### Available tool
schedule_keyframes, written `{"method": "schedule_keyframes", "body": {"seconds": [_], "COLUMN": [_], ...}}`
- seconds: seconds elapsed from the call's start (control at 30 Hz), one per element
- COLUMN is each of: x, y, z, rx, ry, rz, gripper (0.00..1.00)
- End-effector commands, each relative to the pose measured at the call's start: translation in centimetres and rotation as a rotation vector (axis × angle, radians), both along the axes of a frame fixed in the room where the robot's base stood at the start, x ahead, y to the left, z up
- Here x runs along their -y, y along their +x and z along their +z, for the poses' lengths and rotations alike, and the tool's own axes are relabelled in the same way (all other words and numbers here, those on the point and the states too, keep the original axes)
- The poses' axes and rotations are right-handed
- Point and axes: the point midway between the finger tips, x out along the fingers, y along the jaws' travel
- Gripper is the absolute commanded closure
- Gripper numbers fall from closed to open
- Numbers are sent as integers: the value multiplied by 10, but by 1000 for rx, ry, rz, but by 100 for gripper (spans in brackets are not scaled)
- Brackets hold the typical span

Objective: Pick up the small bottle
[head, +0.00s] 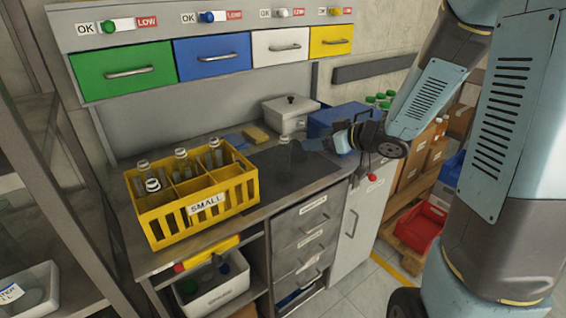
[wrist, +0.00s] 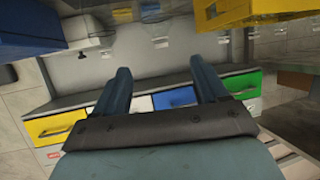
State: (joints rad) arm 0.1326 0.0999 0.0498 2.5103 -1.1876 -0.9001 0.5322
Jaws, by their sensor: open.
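A clear small bottle (head: 285,157) stands upright on the dark mat on the counter, to the right of the yellow crate marked SMALL (head: 160,236). More clear bottles (head: 181,163) stand in the crate's compartments. My gripper (head: 322,143) is just right of the lone bottle, at about its height, apart from it as far as I can tell. In the wrist view, which looks upside down, the two blue fingers of my gripper (wrist: 162,66) are spread with nothing held between them. A faint clear shape lies beyond the tips; I cannot tell if it is the bottle.
A white lidded pot (head: 290,115) and a blue box (head: 335,118) stand behind my gripper. A yellow sponge (head: 255,135) lies at the back. Green, blue, white and yellow drawers (head: 211,56) hang above. The counter's front edge is clear near the mat.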

Motion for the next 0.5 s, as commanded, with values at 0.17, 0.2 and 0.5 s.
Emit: {"method": "schedule_keyframes", "body": {"seconds": [0.17,0.2,0.5], "x": [-19,-24,-52], "y": [15,20,47], "z": [-10,-13,-29], "rx": [-2,-2,1], "ry": [3,3,1], "rz": [7,5,3], "gripper": [27,27,27]}}
